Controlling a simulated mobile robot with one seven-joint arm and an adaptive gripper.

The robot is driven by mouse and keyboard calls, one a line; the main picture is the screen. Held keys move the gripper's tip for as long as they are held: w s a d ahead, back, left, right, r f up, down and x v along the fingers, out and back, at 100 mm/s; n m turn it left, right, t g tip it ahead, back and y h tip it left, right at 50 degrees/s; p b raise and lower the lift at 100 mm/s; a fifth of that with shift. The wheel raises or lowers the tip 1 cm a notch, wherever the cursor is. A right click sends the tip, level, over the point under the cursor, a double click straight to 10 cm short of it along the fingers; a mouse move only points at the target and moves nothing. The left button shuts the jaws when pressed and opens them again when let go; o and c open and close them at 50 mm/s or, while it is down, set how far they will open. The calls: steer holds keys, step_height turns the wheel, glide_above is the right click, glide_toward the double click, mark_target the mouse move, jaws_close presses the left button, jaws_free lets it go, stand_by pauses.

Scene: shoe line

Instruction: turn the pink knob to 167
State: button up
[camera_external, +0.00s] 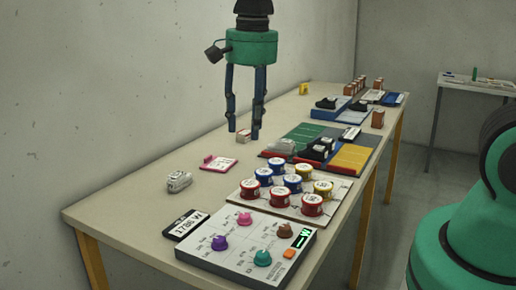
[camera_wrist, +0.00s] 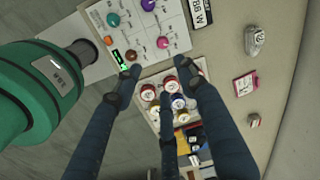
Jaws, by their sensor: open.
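The pink knob (camera_external: 245,219) sits at the upper left of the grey-white control panel (camera_external: 215,258) at the near end of the table. It also shows in the wrist view (camera_wrist: 163,42), top centre. The direction it points is too small to read. A small green-lit display (camera_external: 304,238) is at the panel's right end; its figures are not legible. My gripper (camera_external: 244,134) is open and empty, fingers pointing down, high above the table and apart from the knob. Its fingers (camera_wrist: 160,88) spread below the panel in the wrist view.
Purple (camera_external: 220,243), teal (camera_external: 262,258) and brown (camera_external: 284,232) knobs surround the pink one on the panel, with an orange button (camera_external: 289,253). A board of red, blue and yellow tins (camera_external: 312,204) stands behind. A black-framed number plate (camera_external: 185,224) lies left of the panel.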

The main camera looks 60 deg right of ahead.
mark_target(245, 215)
step_height(245, 215, down, 8)
steer(key=w+m+g, duration=0.1)
steer(key=w+m, duration=0.1)
steer(key=m, duration=0.1)
steer(key=shift+w+d+f, duration=0.15)
steer(key=shift+w+d, duration=0.25)
steer(key=shift+d, duration=0.05)
steer(key=shift+f, duration=0.15)
steer(key=f+b, duration=0.1)
steer(key=f, duration=0.3)
steer(key=f+b, duration=0.1)
steer(key=f, duration=0.4)
steer(key=f+b, duration=0.1)
steer(key=f, duration=0.3)
steer(key=shift+s+f, duration=0.25)
steer(key=shift+s, duration=0.1)
jaws_close()
